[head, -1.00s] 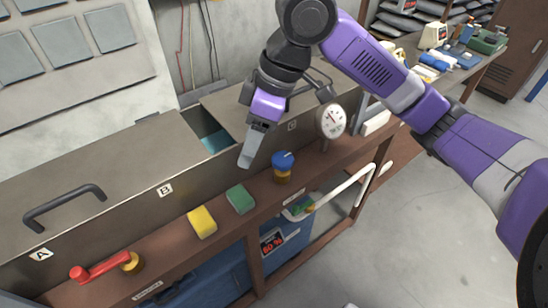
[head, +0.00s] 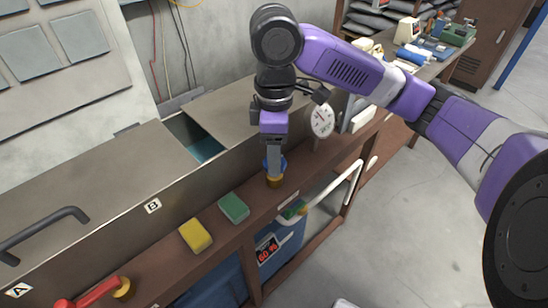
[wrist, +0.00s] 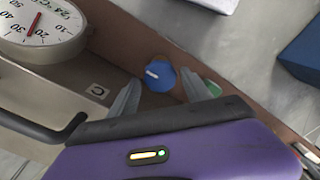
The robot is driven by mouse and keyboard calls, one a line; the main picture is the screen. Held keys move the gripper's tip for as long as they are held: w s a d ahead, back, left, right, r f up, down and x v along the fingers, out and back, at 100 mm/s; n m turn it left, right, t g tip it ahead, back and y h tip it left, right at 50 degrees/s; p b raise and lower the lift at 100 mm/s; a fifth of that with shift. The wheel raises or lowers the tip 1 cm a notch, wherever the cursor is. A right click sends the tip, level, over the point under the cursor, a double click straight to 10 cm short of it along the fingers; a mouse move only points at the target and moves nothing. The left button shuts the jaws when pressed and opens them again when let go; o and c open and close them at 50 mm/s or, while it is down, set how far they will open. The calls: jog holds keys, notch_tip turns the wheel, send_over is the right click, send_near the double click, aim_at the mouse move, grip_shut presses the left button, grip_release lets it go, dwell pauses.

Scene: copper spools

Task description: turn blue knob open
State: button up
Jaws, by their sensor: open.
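The blue knob (wrist: 160,77) sits on a brass-coloured base on the brown ledge, and its white pointer mark shows in the wrist view. In the head view the blue knob (head: 282,163) is partly hidden behind my gripper. My gripper (head: 273,170) points down at the knob. In the wrist view my gripper (wrist: 163,92) is open, with one finger on each side of the knob and gaps showing between them. I cannot tell whether the fingertips are down at the knob's height.
A round dial gauge (head: 322,120) stands just right of my gripper. Green (head: 234,208) and yellow (head: 195,236) sponges lie on the ledge to the left, with a red lever valve (head: 95,292) farther left. A white pipe (head: 335,188) runs in front.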

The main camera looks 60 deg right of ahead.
jog(key=shift+f, duration=0.8)
jog(key=c, duration=1.1)
